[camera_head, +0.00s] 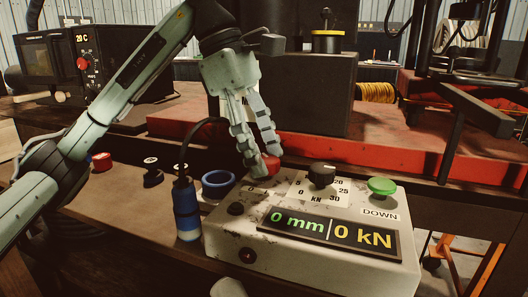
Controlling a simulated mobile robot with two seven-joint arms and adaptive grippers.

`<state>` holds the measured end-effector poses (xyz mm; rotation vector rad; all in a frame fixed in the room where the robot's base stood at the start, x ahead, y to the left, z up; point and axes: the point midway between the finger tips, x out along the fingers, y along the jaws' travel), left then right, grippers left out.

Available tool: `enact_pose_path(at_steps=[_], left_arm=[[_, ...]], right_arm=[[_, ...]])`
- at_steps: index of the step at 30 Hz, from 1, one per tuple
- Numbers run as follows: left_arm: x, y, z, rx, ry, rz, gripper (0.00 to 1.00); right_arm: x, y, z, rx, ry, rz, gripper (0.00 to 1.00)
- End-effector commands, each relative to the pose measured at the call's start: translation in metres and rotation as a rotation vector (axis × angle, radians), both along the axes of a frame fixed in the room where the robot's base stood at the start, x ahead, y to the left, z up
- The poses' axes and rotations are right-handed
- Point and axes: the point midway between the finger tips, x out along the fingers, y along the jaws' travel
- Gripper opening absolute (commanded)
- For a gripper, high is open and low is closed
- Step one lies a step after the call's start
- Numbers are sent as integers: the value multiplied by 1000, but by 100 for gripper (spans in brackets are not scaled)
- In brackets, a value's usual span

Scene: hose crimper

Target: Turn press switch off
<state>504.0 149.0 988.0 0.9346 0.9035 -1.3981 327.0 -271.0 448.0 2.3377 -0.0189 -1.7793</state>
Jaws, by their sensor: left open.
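The press control box (225,236) is pale and worn and stands on the bench in the middle of the head view. Its panel (328,236) reads 0 mm and 0 kN. On top are a red button (267,167), a black dial (321,175) with a kN scale and a green button (381,186) by a DOWN label. A small black knob (236,208) sits at the left. Which control is the press switch is not clear. My left gripper (262,162) is open and points down, its fingertips at the red button, partly hiding it; contact cannot be told. My right gripper does not show.
A blue and black cylinder (187,210) with a cable stands left of the box. A blue ring (218,183) lies behind it. A red press base (330,150) runs behind the bench.

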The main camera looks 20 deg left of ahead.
Motion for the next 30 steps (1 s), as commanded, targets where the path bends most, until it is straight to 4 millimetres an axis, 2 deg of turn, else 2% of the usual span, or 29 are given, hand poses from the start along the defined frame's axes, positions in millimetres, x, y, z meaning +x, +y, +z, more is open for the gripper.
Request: enact_pose_path(at_steps=[8,20,30], left_arm=[[0,-1,-1,0,0,0,51],[0,-1,-1,0,0,0,3],[-1,-1,-2,0,-1,53,3]], right_arm=[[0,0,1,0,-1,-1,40],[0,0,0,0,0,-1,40],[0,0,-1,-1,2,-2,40]])
